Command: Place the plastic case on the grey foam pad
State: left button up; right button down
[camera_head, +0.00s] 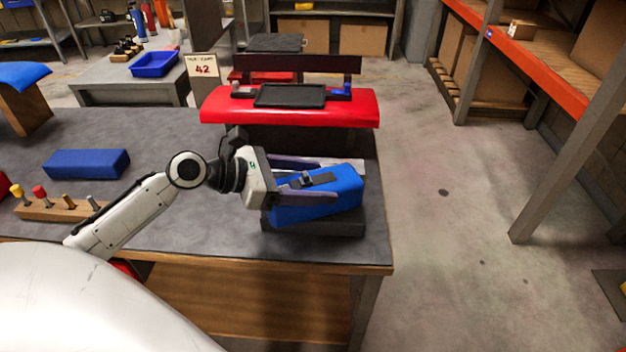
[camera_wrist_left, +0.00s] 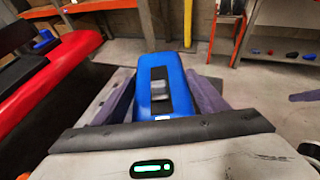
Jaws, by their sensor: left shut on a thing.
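A blue plastic case (camera_head: 345,186) with a dark strap or latch on top sits between the fingers of my left gripper (camera_head: 343,181). The gripper is shut on it, one finger along each long side. In the left wrist view the case (camera_wrist_left: 171,70) lies lengthwise between the fingers (camera_wrist_left: 160,88). The dark grey foam pad (camera_head: 335,230) lies on the table's right end, directly under the case. The case looks slightly tilted, and I cannot tell whether it touches the pad. Most of the pad's top is hidden. My right gripper is not in view.
The grey workbench (camera_head: 200,225) ends just right of the pad. A blue block (camera_head: 87,163) and a wooden peg rack (camera_head: 62,209) stand on its left. A red padded stand with a black tray (camera_head: 290,95) is behind. Open floor lies to the right.

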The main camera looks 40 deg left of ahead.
pick_arm(q)
jog(key=o, duration=1.3)
jog(key=shift+f, duration=0.1)
jog(key=v, duration=1.2)
jog(key=shift+s, duration=0.1)
